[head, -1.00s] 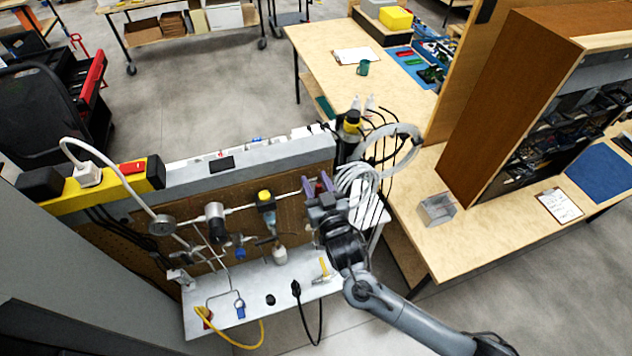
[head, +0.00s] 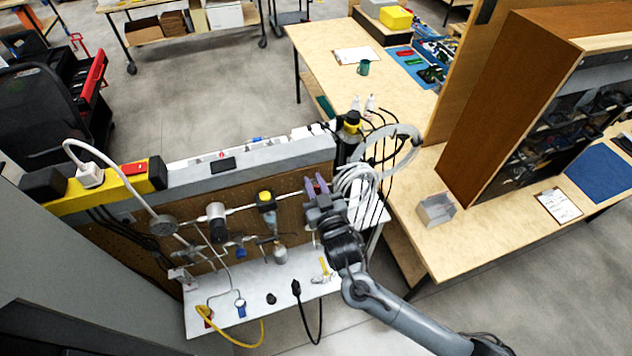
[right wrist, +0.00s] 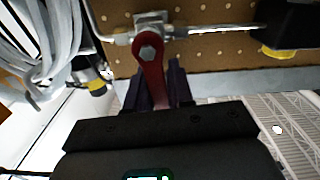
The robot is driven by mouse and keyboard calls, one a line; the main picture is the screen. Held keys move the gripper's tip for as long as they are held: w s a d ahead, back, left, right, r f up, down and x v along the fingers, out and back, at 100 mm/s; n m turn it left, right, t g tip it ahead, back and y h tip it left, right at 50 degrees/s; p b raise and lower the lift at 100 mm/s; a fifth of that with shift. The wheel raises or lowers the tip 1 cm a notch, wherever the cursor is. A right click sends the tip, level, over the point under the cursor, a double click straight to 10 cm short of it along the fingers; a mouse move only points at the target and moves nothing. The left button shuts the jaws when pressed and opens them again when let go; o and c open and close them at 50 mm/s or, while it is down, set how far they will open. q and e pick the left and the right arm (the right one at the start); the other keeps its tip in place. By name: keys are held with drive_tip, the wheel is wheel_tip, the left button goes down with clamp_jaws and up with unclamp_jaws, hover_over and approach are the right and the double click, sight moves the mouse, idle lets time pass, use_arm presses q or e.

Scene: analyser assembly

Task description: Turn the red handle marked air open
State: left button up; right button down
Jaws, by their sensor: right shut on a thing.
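The red handle (right wrist: 151,75) shows in the right wrist view, fixed by a bolt to a valve on a metal pipe (right wrist: 205,32). It points from the bolt down between the fingers of my right gripper (right wrist: 155,88). The gripper is shut on the handle, with a dark finger on each side. Any marking on the handle cannot be read. My left gripper is not in view.
The pegboard (head: 290,188) carries pipes, a yellow-topped regulator (head: 266,200) and gauges left of my gripper. A bundle of grey hose (head: 357,188) hangs close on its right. A white shelf (head: 225,305) with small fittings lies below. A wooden bench (head: 450,245) stands to the right.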

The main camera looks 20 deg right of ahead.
drive_tip(key=a+n+p, duration=0.1)
drive_tip(key=n+p, duration=0.1)
drive_tip(key=n, duration=0.1)
drive_tip(key=shift+a+n, duration=0.2)
drive_tip(key=shift+n, duration=0.1)
drive_tip(key=shift+a+f+n+p, duration=0.2)
drive_tip(key=shift+n+p, duration=0.25)
drive_tip(key=shift+n, duration=0.15)
drive_tip(key=shift+a+f+n+p, duration=0.2)
drive_tip(key=shift+n+p, duration=0.2)
drive_tip(key=shift+n, duration=0.2)
drive_tip(key=c, duration=1.1)
unclamp_jaws()
